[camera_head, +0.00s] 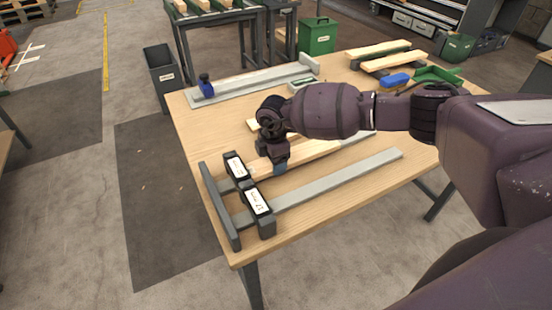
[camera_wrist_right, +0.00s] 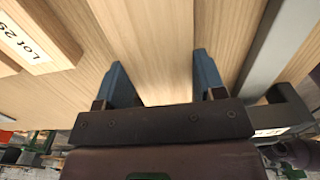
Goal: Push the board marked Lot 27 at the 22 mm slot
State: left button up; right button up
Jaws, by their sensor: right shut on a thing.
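My right gripper (camera_head: 278,168) is shut on a light wooden board (camera_head: 312,151). In the right wrist view the blue fingertips (camera_wrist_right: 160,75) stand on either side of the board (camera_wrist_right: 158,55). The board lies along the table, its left end close to the farther dark slot block (camera_head: 237,166); I cannot tell whether it is inside. Its lot mark is not in view. The nearer dark slot block (camera_head: 258,208) has a white label too small to read surely. Another board marked Lot 29 (camera_wrist_right: 35,45) lies beside the held one. My left gripper is not in view.
A dark stop bar (camera_head: 220,205) runs along the left of the blocks. A grey rail (camera_head: 335,181) lies in front of the board. Behind are another grey rail with a blue-black item (camera_head: 206,86), stacked boards (camera_head: 392,62) and a green tray (camera_head: 438,76).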

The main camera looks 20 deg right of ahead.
aim_at(296, 153)
jog(key=shift+s+a+f, duration=0.2)
jog(key=shift+a, duration=0.6)
jog(key=shift+d, duration=0.2)
jog(key=shift+w+d+p, duration=0.2)
jog(key=shift+d+p, duration=0.05)
jog(key=shift+d, duration=1.9)
jog(key=shift+w+d+p, duration=0.15)
jog(key=shift+d+p, duration=0.05)
jog(key=shift+d, duration=1.95)
jog(key=o, duration=1.1)
jog(key=shift+w, duration=0.1)
jog(key=shift+r, duration=0.1)
jog(key=shift+r, duration=0.1)
